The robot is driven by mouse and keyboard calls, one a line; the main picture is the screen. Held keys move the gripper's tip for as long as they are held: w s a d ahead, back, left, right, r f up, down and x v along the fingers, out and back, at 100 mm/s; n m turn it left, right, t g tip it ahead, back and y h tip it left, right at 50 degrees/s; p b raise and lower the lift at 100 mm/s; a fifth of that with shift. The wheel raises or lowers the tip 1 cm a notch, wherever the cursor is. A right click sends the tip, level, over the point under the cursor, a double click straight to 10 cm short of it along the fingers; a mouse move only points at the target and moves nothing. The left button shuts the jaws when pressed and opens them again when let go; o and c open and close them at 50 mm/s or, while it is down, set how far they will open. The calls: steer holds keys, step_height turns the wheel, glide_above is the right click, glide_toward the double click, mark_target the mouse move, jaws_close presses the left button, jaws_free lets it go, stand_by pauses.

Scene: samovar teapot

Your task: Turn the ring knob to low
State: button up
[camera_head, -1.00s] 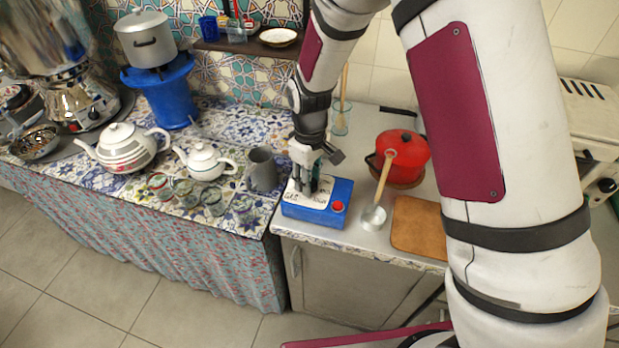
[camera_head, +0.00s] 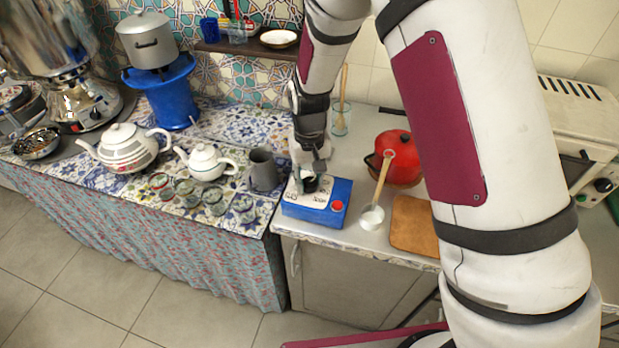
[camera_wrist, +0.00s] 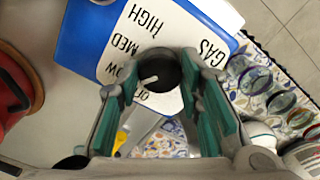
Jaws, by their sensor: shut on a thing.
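The blue control box (camera_head: 300,211) stands near the counter's front edge, with a white label plate and a red button (camera_head: 337,205) on it. In the wrist view the box (camera_wrist: 78,38) carries the words HIGH, MED, GAS and partly hidden LOW and OFF labels. In the head view my gripper (camera_head: 311,178) comes down from above onto the box top.
A grey mug (camera_head: 263,170), a small white teapot (camera_head: 206,163) and several glasses stand left of the box. A red pot (camera_head: 397,160), a ladle (camera_head: 372,215) and a wooden board (camera_head: 412,228) lie to the right. A samovar (camera_head: 75,95) stands far left.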

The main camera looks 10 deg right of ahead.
mark_target(309, 182)
steer(key=shift+m, duration=0.9)
steer(key=o, duration=1.2)
steer(key=shift+c, duration=0.2)
step_height(309, 182, up, 12)
